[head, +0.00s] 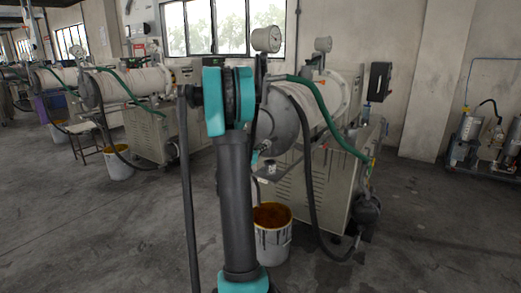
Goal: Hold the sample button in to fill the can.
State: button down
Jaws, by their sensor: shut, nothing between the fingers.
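A horizontal bead mill (312,110) with a pale drum and a grey rounded end stands on a beige cabinet (315,195), right behind my raised arm. I cannot make out the sample button; my arm covers part of the mill's front. A small light object (271,168) sits at the cabinet's front left, just right of my arm; it is too small to tell whether it is the can. My gripper does not show; the upright dark arm link blocks the view there.
A white bucket (272,240) with orange-brown paint stands on the floor before the cabinet. A dark hose (312,190) and a green hose (325,112) hang off the mill. Other mills (130,85) stand at left. The floor at front right is clear.

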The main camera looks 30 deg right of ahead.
jog(key=shift+x, duration=1.05)
jog(key=shift+d+r, duration=0.15)
dwell(1.5)
dwell(5.3)
